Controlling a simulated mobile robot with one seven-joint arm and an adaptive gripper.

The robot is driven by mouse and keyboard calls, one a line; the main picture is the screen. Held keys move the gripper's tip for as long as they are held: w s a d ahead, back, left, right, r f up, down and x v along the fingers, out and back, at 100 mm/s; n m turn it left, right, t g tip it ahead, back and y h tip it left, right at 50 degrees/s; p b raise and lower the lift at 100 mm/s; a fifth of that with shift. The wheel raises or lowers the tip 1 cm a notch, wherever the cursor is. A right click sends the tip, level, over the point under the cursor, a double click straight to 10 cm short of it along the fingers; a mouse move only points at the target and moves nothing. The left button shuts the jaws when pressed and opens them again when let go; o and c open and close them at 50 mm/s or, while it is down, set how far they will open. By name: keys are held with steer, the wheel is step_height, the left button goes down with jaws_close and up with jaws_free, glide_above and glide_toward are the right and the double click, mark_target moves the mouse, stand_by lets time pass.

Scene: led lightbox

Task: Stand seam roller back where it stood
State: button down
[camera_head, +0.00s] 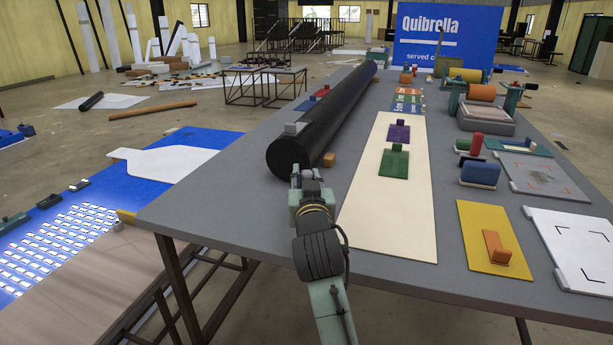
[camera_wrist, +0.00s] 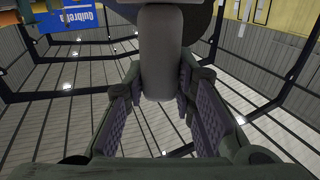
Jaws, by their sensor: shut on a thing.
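My gripper (camera_head: 306,187) is at the near end of the black roll, above the table's left part. In the wrist view its two padded fingers (camera_wrist: 160,98) are closed on the sides of a light grey handle (camera_wrist: 161,50), which I take to be the seam roller. A dark round part shows behind the handle at the top of that view. In the head view only a small grey piece of the roller (camera_head: 311,175) shows above the fingers; the rest is hidden.
The long black roll (camera_head: 325,120) lies on the grey table (camera_head: 455,215), with a small orange block (camera_head: 329,160) beside it. A cream sheet (camera_head: 385,215) bears green and purple handled pieces. A yellow board (camera_head: 480,225), a white corner-marked board (camera_head: 585,290) and a grey red-marked board (camera_head: 560,187) lie right.

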steer(key=shift+f, duration=0.15)
steer(key=c, duration=1.3)
jaws_free()
steer(key=shift+c, duration=0.2)
steer(key=shift+s, duration=0.3)
steer(key=s+b, duration=0.2)
steer(key=s, duration=0.5)
steer(key=shift+d, duration=0.3)
steer(key=shift+a, duration=0.1)
